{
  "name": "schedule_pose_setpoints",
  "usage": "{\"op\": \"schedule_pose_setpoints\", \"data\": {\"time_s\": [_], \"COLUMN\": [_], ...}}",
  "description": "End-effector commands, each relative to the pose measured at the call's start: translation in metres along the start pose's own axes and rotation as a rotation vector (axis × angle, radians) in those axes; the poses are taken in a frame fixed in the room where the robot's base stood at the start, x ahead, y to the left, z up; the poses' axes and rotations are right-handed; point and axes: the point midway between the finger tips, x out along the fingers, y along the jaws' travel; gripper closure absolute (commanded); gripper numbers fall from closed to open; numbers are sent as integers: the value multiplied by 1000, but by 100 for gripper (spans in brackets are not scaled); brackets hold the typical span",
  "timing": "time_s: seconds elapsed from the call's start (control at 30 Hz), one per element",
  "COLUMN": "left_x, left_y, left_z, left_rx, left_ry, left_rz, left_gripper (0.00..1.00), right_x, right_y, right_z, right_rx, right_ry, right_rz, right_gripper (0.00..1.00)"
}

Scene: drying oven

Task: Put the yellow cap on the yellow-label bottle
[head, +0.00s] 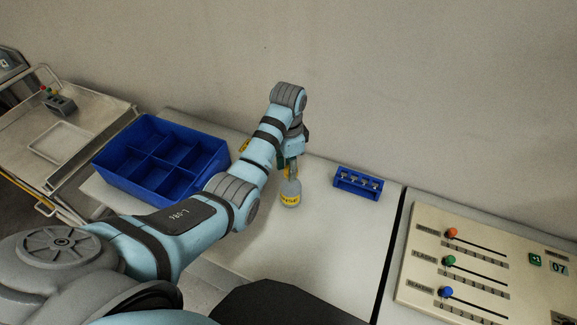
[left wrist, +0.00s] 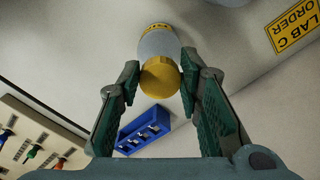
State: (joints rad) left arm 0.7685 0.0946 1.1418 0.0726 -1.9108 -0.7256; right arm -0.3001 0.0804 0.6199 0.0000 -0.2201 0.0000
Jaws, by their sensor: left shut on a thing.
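The yellow-label bottle (head: 290,191) stands upright on the white table in the head view. It is grey with a yellow band, and it also shows in the left wrist view (left wrist: 159,43). The yellow cap (left wrist: 160,77) is at the bottle's mouth, in line with its neck. I cannot tell whether it is fully seated. My left gripper (head: 291,169) is directly above the bottle, pointing down. In the left wrist view its fingers (left wrist: 160,84) are on either side of the cap, shut on it. In the head view the gripper mostly hides the cap. My right gripper is not in view.
A blue divided bin (head: 160,160) stands left of my left arm. A small blue rack (head: 357,183) with several pieces stands right of the bottle. A slider panel (head: 480,262) lies at the far right. The table between bottle and rack is clear.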

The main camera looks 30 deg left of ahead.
Motion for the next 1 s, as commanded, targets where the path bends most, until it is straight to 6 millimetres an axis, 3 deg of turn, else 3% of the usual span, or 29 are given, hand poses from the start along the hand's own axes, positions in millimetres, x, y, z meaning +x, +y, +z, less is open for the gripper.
{"op": "schedule_pose_setpoints", "data": {"time_s": [0.3,0.33,0.47,0.67,0.83,1.0], "left_x": [0,0,0,0,0,0], "left_y": [0,0,0,0,0,0], "left_z": [0,0,0,0,0,0], "left_rx": [0,0,0,0,0,0], "left_ry": [0,0,0,0,0,0], "left_rz": [0,0,0,0,0,0], "left_gripper": [76,64,44,44,24,24], "right_x": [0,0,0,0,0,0], "right_y": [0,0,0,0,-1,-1], "right_z": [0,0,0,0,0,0], "right_rx": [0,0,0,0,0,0], "right_ry": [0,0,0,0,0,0], "right_rz": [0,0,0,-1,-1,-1], "right_gripper": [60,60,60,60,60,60]}}
